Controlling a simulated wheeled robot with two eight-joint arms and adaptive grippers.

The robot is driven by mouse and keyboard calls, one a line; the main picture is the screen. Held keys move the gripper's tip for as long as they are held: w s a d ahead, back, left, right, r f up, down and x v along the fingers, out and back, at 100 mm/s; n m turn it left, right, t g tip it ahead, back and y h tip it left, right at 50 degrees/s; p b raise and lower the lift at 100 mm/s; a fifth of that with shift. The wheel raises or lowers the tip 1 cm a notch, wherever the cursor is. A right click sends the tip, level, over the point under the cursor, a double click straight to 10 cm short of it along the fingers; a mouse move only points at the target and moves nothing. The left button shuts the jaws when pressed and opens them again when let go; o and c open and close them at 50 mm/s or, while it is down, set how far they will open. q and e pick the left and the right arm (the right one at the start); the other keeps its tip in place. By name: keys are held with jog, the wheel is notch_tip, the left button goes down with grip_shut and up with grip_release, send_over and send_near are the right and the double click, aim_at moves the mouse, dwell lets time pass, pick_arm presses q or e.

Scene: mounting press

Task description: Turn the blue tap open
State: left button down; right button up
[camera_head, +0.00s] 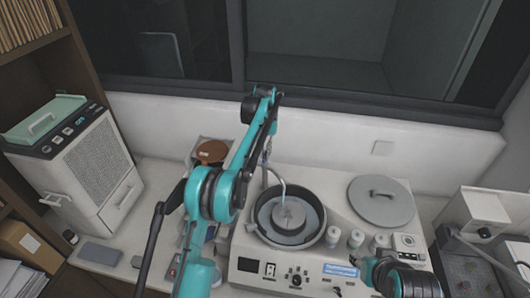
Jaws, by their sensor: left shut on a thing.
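My left gripper (266,146) is at the back of the grey-white machine, above and behind the round bowl, small and partly covered by my own arm. It is shut on what appears to be the blue tap, whose handle is mostly hidden by the fingers. A thin curved metal spout (281,180) runs from there down towards the bowl (318,228). Of my right arm only a teal and black part shows at the bottom right; I cannot make out its fingers.
The machine's round grey lid (382,201) lies to the right of the bowl. Several small white bottles (333,235) stand beside the bowl. A white appliance (92,170) is at the left, and a dark window frame runs behind the bench. A grey box (485,207) stands at the right.

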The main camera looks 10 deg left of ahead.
aim_at(265, 155)
pick_arm(q)
jog(key=c, duration=1.6)
grip_release()
notch_tip(265, 155, up, 8)
jog(key=shift+f, duration=0.25)
